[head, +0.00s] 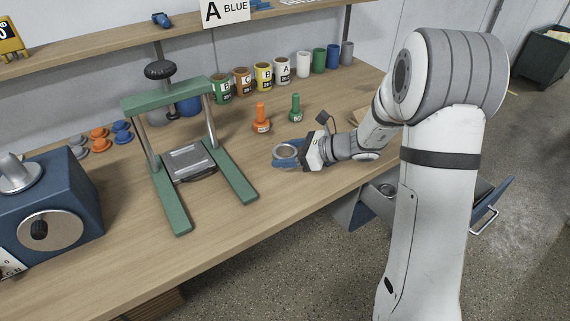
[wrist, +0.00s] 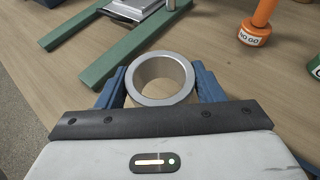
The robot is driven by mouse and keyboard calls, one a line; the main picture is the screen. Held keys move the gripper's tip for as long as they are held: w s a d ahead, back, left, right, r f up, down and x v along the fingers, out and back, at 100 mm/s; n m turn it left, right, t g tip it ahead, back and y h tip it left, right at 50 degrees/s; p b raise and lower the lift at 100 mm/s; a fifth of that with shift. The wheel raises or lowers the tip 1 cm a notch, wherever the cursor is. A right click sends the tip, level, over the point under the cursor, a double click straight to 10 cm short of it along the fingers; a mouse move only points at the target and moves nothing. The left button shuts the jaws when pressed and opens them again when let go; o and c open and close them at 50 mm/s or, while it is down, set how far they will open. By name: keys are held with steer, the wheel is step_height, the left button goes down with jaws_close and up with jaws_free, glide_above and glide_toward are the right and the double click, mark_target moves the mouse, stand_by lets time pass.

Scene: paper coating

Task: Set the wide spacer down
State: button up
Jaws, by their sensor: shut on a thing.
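The wide spacer (wrist: 160,101) is a short metal ring with a light rim and an open middle. My gripper (wrist: 159,87) is shut on it, with a blue finger on either side of the ring. In the head view the spacer (head: 286,149) is at the tip of my gripper (head: 289,155), over the front middle part of the wooden bench (head: 240,222). The ring's opening faces up. I cannot tell whether its underside touches the bench or is slightly above it.
A green press frame (head: 166,100) with a grey plate (head: 188,162) stands left of the spacer. An orange gauge (head: 261,120) and a green gauge (head: 295,108) stand behind it. Labelled cans (head: 242,82) line the back. Bare bench lies between press and spacer.

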mark_target(287, 174)
steer(key=shift+f, duration=2.1)
steer(key=o, duration=1)
steer(key=shift+r, duration=0.25)
steer(key=v, duration=1.1)
steer(key=shift+s+d, duration=0.1)
steer(key=shift+d, duration=0.2)
steer(key=shift+s+r, duration=0.1)
steer(key=shift+s, duration=0.1)
steer(key=s+d+r+n+h, duration=0.1)
steer(key=s+r+n+h, duration=0.1)
steer(key=s+n+h, duration=0.2)
steer(key=s+d+r+n+g+h, duration=0.1)
steer(key=s+n+h, duration=0.3)
steer(key=s+n, duration=0.6)
steer(key=s+d+r+n+h, duration=0.2)
steer(key=s+d+n+h, duration=0.1)
steer(key=s+n+h, duration=0.2)
steer(key=shift+s+d+r+n, duration=0.2)
steer(key=shift+s+n, duration=0.4)
steer(key=shift+s, duration=0.35)
steer(key=shift+s+d+r+n, duration=0.1)
steer(key=shift+s+r+n, duration=0.1)
steer(key=shift+s+n, duration=0.55)
